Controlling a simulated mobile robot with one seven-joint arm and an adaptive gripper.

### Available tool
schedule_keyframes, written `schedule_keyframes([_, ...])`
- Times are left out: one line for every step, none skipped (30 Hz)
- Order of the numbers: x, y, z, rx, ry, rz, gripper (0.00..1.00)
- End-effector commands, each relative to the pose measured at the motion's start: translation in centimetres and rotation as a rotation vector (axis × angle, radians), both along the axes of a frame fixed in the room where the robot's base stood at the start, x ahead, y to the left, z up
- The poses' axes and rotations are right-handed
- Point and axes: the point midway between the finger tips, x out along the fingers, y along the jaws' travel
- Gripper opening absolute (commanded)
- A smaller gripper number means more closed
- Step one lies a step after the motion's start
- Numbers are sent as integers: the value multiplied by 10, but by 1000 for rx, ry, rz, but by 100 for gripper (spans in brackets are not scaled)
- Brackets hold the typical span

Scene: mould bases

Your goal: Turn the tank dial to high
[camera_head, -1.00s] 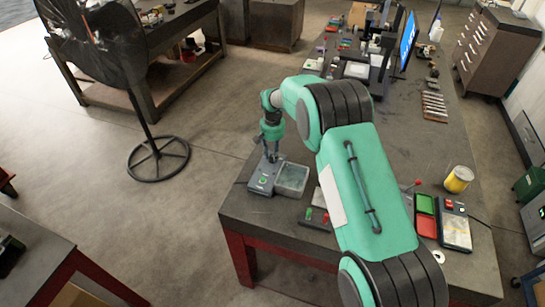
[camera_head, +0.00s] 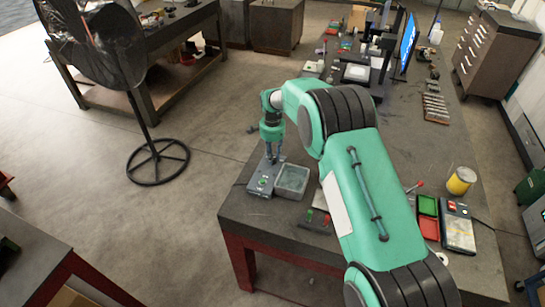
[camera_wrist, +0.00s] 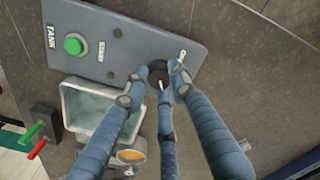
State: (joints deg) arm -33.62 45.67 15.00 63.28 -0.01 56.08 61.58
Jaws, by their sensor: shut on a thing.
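The grey tank panel (camera_head: 262,184) lies at the near left corner of the bench. In the wrist view the panel (camera_wrist: 122,30) shows a "TANK" label, a green button (camera_wrist: 74,44) and a dark round dial (camera_wrist: 157,70) near its far end. My gripper (camera_wrist: 158,86) has its three blue fingers closed around the dial, which they partly hide. In the head view my gripper (camera_head: 271,160) points down onto the panel's far end. A small white mark (camera_wrist: 182,55) shows beside the dial. The dial's setting cannot be read.
A clear-topped tank (camera_head: 291,179) sits right beside the panel. A block with red and green levers (camera_head: 316,219) stands nearer the front edge. Red and green trays (camera_head: 428,217) and a yellow can (camera_head: 461,181) are to the right. A fan (camera_head: 150,150) stands on the floor at left.

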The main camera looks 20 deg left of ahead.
Motion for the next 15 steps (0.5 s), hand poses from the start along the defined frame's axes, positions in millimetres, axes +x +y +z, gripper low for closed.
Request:
schedule_keyframes([0, 1, 1, 1, -2, -11, 0])
schedule_keyframes([0, 1, 1, 1, -2, -17, 0])
schedule_keyframes([0, 1, 1, 1, -2, -24, 0])
schedule_keyframes([0, 1, 1, 2, -1, -29, 0])
schedule_keyframes([0, 1, 1, 2, -1, -32, 0])
schedule_keyframes([0, 1, 1, 2, -1, -35, 0])
schedule_keyframes([0, 1, 1, 2, -1, -36, 0])
schedule_keyframes([0, 1, 1, 1, -2, -37, 0])
schedule_keyframes([0, 1, 1, 1, -2, -37, 0])
schedule_keyframes([0, 1, 1, 1, -2, -37, 0])
schedule_keyframes([0, 1, 1, 2, -1, -37, 0])
schedule_keyframes([0, 1, 1, 1, -2, -37, 0])
schedule_keyframes([0, 1, 1, 1, -2, -36, 0])
schedule_keyframes([0, 1, 1, 1, -2, -36, 0])
schedule_keyframes([0, 1, 1, 1, -2, -36, 0])
